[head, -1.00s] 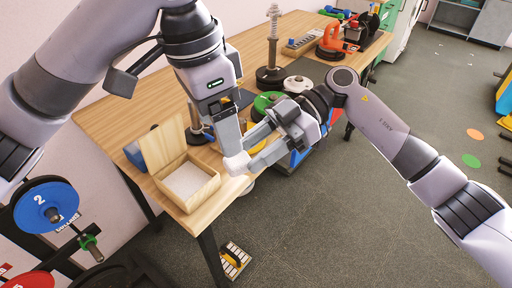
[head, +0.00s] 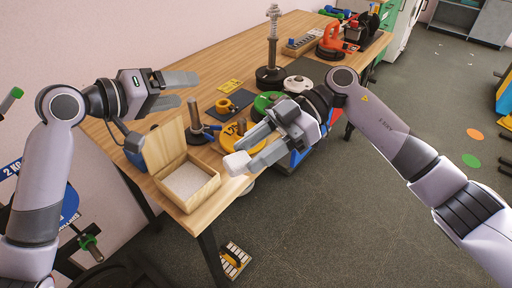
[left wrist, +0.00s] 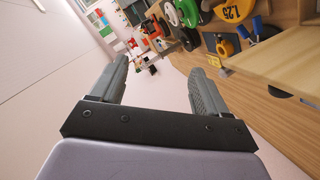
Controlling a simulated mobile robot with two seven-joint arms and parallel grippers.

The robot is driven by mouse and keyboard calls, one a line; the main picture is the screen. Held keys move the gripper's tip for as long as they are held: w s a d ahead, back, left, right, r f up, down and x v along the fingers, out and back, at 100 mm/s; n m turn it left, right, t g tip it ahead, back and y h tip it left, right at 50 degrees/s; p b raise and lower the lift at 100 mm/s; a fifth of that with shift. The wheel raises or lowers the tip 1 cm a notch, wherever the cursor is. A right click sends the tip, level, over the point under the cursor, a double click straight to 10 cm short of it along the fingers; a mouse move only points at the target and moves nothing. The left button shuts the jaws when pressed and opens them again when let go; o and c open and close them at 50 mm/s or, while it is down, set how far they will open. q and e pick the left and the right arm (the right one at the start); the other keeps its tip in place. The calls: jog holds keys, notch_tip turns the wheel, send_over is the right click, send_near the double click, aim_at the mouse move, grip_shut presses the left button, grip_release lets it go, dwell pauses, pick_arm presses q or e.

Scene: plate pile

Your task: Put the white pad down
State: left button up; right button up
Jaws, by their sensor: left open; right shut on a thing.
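The white pad (head: 237,163) is a small pale block at the tips of my right gripper (head: 251,151). The right gripper is shut on it and holds it out past the right side of the open wooden box, near the table's front edge. My left gripper (head: 180,91) is open and empty above the left side of the table, well apart from the pad. Its two fingers also show in the left wrist view (left wrist: 160,85), with nothing between them.
The wooden box (head: 208,190) has a raised lid and whitish contents. Weight plates, including a green one (head: 263,101) and a yellow one (head: 228,137), lie behind my right gripper. A post on a black base (head: 271,78) stands farther back. The wooden table (head: 230,66) has bare areas.

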pick_arm(q)
jog(key=s+a+f+n+t+y, duration=0.2)
jog(key=a+f+n+t+y, duration=0.4)
jog(key=a+f, duration=0.9)
jog(key=s+d+f+m+g+y, duration=0.1)
jog(key=s+d+f+m+g, duration=0.1)
jog(key=s+f, duration=0.8)
jog(key=s+d+f+m+g+y, duration=0.1)
jog(key=s+d+f+m, duration=0.4)
jog(key=s+f, duration=0.5)
jog(key=s+m+g, duration=0.1)
jog(key=s+m, duration=0.1)
jog(key=s, duration=0.1)
jog(key=shift+s+d+g+y, duration=0.2)
jog(key=shift+g+y, duration=0.1)
jog(key=shift+g, duration=0.1)
jog(key=shift+w+r, duration=0.1)
